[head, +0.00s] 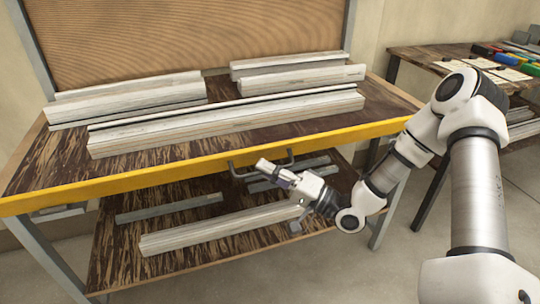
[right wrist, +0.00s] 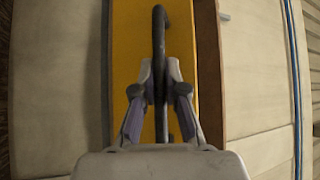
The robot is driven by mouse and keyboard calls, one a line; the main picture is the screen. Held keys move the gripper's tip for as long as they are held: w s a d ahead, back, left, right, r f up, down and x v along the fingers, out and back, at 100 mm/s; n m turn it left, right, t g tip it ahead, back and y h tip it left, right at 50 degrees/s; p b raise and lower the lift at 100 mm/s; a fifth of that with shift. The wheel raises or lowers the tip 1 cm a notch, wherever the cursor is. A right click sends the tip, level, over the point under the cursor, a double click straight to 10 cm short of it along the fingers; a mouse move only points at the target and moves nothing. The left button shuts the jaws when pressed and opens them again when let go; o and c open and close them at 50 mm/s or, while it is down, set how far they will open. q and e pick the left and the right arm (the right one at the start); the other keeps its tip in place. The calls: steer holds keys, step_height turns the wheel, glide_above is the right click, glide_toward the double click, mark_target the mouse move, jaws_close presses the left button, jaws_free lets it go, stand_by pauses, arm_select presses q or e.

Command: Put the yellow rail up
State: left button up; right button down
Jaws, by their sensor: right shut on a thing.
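The yellow rail (head: 120,180) runs along the front edge of the wooden bench, level with its top. A dark grey bar handle (head: 236,171) sticks out from the rail's front near its middle. My right gripper (head: 267,168) is shut on this handle. In the right wrist view the handle (right wrist: 159,45) passes between the two fingers of the right gripper (right wrist: 158,95), with the yellow rail (right wrist: 133,40) behind it. The fingers hide part of the handle. My left gripper is not in view.
Pale profiles (head: 230,115) lie on the bench top (head: 40,165) behind the rail. More profiles (head: 215,229) lie on the lower shelf (head: 125,270) below my right gripper. A side table (head: 420,58) with tools stands at the right. The floor in front is clear.

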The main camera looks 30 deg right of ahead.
mark_target(266, 151)
steer(key=w+r+m+g+h+p, duration=0.1)
steer(key=p, duration=0.2)
steer(key=r+m+g+h+p, duration=0.1)
steer(key=m+p, duration=0.1)
steer(key=p, duration=0.1)
steer(key=w+r+m+g+p, duration=0.1)
steer(key=p, duration=0.3)
steer(key=shift+w+d+r+m+h, duration=0.25)
steer(key=shift+w+d+m+h, duration=0.05)
steer(key=shift+w+h, duration=0.1)
steer(key=shift+w+d+f+m+g+h+p, duration=0.1)
steer(key=shift+w+m+g+h+p, duration=0.3)
steer(key=shift+p, duration=0.5)
steer(key=shift+s, duration=0.1)
steer(key=c, duration=1.2)
jaws_free()
